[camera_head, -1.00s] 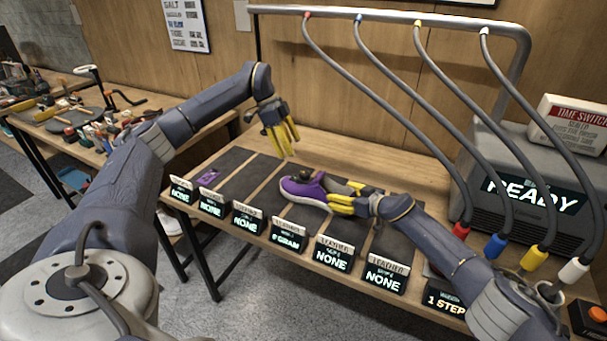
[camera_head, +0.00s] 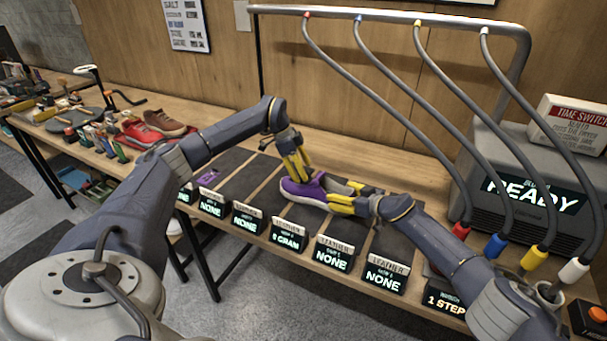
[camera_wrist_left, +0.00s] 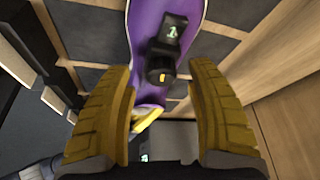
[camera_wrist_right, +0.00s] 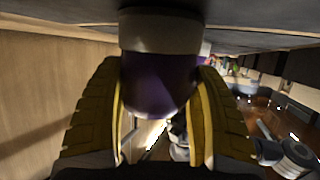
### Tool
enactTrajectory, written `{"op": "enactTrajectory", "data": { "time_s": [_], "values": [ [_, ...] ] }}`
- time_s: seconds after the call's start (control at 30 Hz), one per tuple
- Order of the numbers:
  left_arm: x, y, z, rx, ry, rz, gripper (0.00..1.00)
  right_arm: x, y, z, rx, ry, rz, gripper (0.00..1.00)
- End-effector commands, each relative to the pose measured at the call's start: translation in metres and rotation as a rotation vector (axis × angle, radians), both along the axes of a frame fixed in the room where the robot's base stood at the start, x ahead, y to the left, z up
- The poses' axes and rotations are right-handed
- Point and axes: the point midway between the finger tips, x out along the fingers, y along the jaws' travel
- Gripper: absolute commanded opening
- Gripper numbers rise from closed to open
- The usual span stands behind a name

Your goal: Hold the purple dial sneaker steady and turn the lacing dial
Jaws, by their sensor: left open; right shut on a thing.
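The purple sneaker (camera_head: 302,189) with a white sole lies on a dark mat panel of the bench. My right gripper (camera_head: 345,197) is shut on the sneaker's right end in the head view; the purple end shows between its yellow fingers (camera_wrist_right: 160,95) in the right wrist view. The dark lacing dial (camera_wrist_left: 160,64) stands on top of the shoe with a small orange mark. My left gripper (camera_head: 303,178) is open above the sneaker. In the left wrist view its fingers (camera_wrist_left: 165,115) are spread either side of the dial, which lies slightly ahead of them.
Several display signs (camera_head: 288,238) line the bench's front edge. A grey machine (camera_head: 520,185) reading READY stands at the right, with hoses hanging from a metal frame (camera_head: 390,12).

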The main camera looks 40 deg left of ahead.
Motion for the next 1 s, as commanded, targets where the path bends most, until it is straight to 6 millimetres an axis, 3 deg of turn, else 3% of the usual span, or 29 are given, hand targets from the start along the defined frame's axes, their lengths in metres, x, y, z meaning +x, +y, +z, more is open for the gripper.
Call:
{"op": "enactTrajectory", "data": {
  "time_s": [0.2,0.57,1.0],
  "values": [
    [0.0024,-0.0039,-0.0112,0.000,0.000,0.001,0.56,0.0002,-0.0022,-0.0039,-0.005,0.002,-0.003,0.24],
    [0.0028,-0.0045,-0.0131,0.000,0.000,0.000,0.58,0.0001,-0.0021,-0.0040,-0.005,0.002,-0.003,0.24],
    [0.0026,-0.0046,-0.0129,0.000,0.001,0.000,0.07,0.0002,-0.0021,-0.0041,-0.005,0.002,-0.003,0.24]
  ]
}}
